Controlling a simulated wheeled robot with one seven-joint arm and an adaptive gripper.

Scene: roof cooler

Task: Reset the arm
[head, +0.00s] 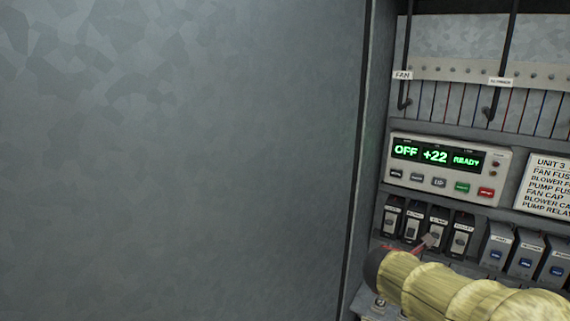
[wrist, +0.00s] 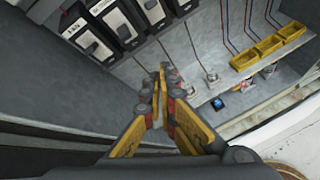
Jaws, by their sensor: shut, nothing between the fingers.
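My gripper (wrist: 163,72) is shut and empty in the wrist view, its yellow and dark fingers together in front of the cabinet interior. In the head view my arm, in pale yellow ringed sections, comes in from the lower right. It hides part of the cabinet's lower right. A row of black switches with white labels (head: 438,228) is just above the arm in the head view. Similar black switches (wrist: 116,22) are at the upper left in the wrist view, apart from the fingers. A control panel (head: 400,180) reads OFF, +22 and READY.
A large grey panel (head: 180,160) fills the left of the head view. Grey modules with blue buttons (head: 525,255) stand right of the switches. A white label sheet (head: 550,180) hangs beside the panel. Yellow bins (wrist: 268,48) sit on a shelf in the wrist view.

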